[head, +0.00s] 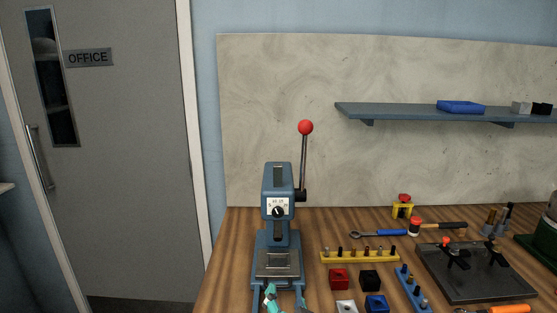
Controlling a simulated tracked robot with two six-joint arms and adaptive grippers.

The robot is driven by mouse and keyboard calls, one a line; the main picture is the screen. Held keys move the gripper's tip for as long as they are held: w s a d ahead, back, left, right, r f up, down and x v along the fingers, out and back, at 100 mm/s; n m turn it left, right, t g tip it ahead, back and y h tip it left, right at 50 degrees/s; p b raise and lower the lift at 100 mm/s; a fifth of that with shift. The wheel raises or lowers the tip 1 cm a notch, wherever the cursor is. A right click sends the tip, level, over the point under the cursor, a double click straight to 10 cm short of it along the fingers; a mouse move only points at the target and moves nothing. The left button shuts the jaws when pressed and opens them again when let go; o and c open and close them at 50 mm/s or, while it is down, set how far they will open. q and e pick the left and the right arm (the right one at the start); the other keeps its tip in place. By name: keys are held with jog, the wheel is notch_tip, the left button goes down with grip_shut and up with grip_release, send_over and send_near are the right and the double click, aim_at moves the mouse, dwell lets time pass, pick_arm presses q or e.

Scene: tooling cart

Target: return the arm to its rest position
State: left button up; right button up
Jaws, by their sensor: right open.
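My right gripper (287,301) shows only in part at the bottom edge of the head view, as teal fingertips. It is open, and I see nothing between its fingers. It appears in front of the base of a blue bench press (278,240), which has a dial on its front; I cannot tell the gap between them. The press lever stands upright with a red knob (306,127) on top. The rest of my right arm is below the frame. My left gripper is not in view.
The wooden bench (230,250) holds a yellow peg rack (360,257), a blue peg rack (412,288), several small blocks, a hammer (440,226), a wrench (378,233) and a dark fixture plate (475,275). A shelf (400,110) hangs behind. The bench's left strip is bare.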

jog(key=s+d+f+n+g+b, duration=0.1)
jog(key=s+d+f+g, duration=0.15)
jog(key=f, duration=0.75)
jog(key=s+d+f+n+g, duration=0.1)
jog(key=d+f+g, duration=0.2)
jog(key=f, duration=0.7)
jog(key=s+d+f+n+g+b, duration=0.1)
jog(key=s+d+f+g, duration=0.15)
jog(key=f, duration=0.75)
jog(key=s+d+f+g+y+b, duration=0.1)
jog(key=s+f+g, duration=0.5)
jog(key=s+f, duration=0.7)
jog(key=s+d+y, duration=0.1)
jog(key=s, duration=0.2)
jog(key=shift+s+d+g+y, duration=0.25)
jog(key=shift+d+g+y, duration=0.05)
jog(key=shift+d, duration=0.1)
jog(key=shift+f, duration=0.1)
